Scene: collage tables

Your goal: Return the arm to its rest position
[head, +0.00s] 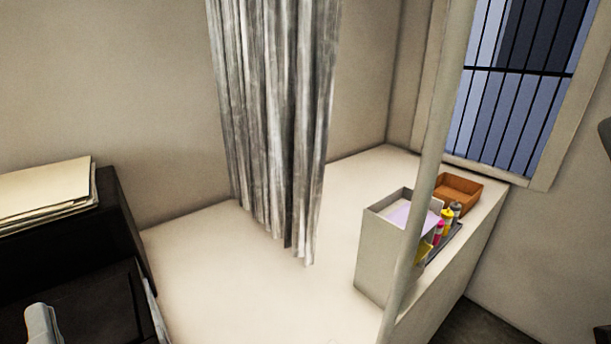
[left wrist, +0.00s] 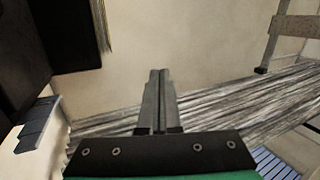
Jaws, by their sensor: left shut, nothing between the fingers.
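My left gripper (left wrist: 159,75) shows in the middle of the left wrist view. Its two dark fingers lie together, with nothing between them. The fingertips appear against a plain beige surface, apart from any object. In the head view only a pale grey piece at the lower left edge may belong to my left arm, and its fingers cannot be made out there. My right gripper is not identifiable in either view.
A grey curtain (head: 275,120) hangs over the pale surface (head: 220,270). A black cabinet (head: 75,245) bears papers (head: 45,190) at left. A grey box (head: 376,245), bottles (head: 445,220) and an orange tray (head: 457,192) stand at right, behind a pale pole (head: 437,130).

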